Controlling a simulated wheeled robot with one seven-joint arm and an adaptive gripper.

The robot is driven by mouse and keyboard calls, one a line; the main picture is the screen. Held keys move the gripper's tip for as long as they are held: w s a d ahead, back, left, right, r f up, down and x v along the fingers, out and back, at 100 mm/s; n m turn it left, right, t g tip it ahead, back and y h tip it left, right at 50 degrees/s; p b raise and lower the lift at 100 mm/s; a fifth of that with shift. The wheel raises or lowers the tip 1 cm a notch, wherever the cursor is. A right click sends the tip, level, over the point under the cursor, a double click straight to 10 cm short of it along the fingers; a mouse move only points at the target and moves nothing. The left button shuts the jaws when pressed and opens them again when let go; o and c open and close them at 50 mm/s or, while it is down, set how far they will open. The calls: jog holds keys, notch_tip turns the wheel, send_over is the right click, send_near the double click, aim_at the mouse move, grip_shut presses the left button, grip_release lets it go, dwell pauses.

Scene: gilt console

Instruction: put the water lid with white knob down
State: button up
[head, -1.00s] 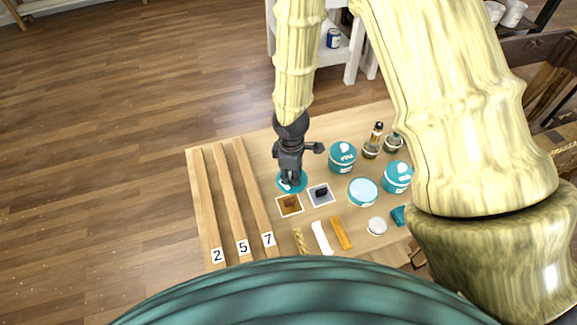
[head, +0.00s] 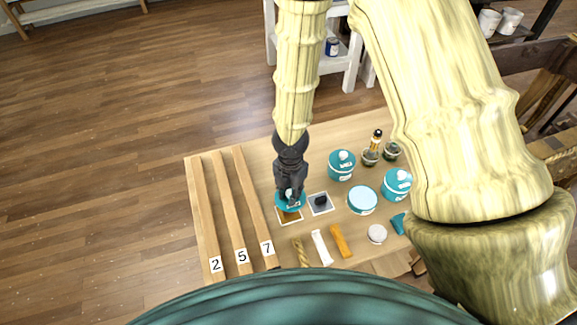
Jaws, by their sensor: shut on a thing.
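My gripper (head: 290,194) points down at the left-middle of the wooden table and is shut on the water lid (head: 283,205), a round teal lid with a white knob. The lid covers the upper part of a brown square with a pale border (head: 290,219). Whether the lid touches the table or hangs just above it, I cannot tell. The gripper's fingers hide most of the knob. An open-topped teal container with a pale blue inside (head: 362,199) stands to the right. Two teal containers with white-knobbed lids stand behind it (head: 341,164) and to its right (head: 397,183).
A pale square with a black piece (head: 320,203) lies right beside the lid. Wooden strips marked 2, 5 and 7 (head: 225,205) run along the left. A twisted stick, a white piece and an orange bar (head: 341,241) lie in front. Small bottles (head: 375,143) stand at the back.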

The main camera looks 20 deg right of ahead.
jog(key=w+d+p, duration=0.1)
jog(key=w, duration=0.3)
jog(key=w+d+p, duration=0.1)
jog(key=w, duration=0.3)
jog(key=w+d+f+p, duration=0.1)
jog(key=w, duration=0.3)
jog(key=shift+w+d+p, duration=0.1)
jog(key=shift+p, duration=0.25)
jog(key=shift+w+f, duration=0.15)
jog(key=shift+f, duration=0.05)
jog(key=shift+f+p, duration=0.5)
jog(key=shift+f, duration=1.15)
jog(key=shift+f, duration=0.1)
jog(key=o, duration=0.9)
notch_tip(320, 180, up, 12)
jog(key=b, duration=0.1)
